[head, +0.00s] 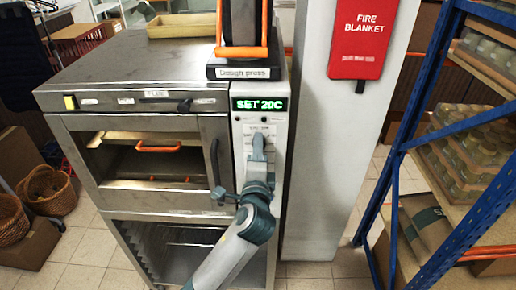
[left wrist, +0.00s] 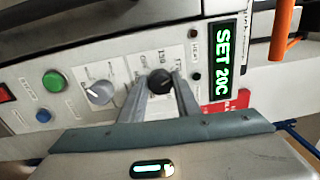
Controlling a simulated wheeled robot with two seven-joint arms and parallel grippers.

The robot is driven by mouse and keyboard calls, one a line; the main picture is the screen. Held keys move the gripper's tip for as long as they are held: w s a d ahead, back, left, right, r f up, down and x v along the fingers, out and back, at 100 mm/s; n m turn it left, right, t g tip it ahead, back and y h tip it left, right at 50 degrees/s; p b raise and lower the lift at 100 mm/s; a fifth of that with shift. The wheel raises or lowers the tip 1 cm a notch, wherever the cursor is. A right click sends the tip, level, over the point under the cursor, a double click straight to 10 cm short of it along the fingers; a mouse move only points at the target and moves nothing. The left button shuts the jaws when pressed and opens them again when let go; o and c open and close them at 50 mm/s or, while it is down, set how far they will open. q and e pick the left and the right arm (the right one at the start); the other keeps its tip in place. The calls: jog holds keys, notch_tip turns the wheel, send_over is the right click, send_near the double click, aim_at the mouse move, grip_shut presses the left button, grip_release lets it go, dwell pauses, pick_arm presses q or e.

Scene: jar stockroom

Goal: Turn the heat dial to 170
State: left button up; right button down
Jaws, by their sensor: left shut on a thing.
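The oven's control panel (head: 278,165) is a narrow pale strip to the right of the oven door. Its green display (head: 260,104) reads SET 20C, and it also shows sideways in the left wrist view (left wrist: 222,62). The heat dial (left wrist: 158,80) is a black round knob next to the display, with printed numbers around it too small to read surely. My left gripper (head: 258,143) is at the panel below the display, its two fingers shut on the dial's sides. In the head view the gripper hides the dial. My right gripper is not in view.
A grey knob (left wrist: 98,92), a green button (left wrist: 55,81) and a red switch (left wrist: 6,94) share the panel. The oven door (head: 150,160) has a vertical handle near the gripper. A pale column (head: 335,150) and blue shelving (head: 398,140) stand to the right.

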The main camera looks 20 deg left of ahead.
pick_arm(q)
jog(key=o, duration=1)
jog(key=shift+o, duration=0.2)
jog(key=shift+s, duration=0.1)
jog(key=b+v, duration=0.6)
jog(key=v, duration=1.1)
jog(key=shift+s, duration=0.2)
jog(key=shift+f, duration=0.15)
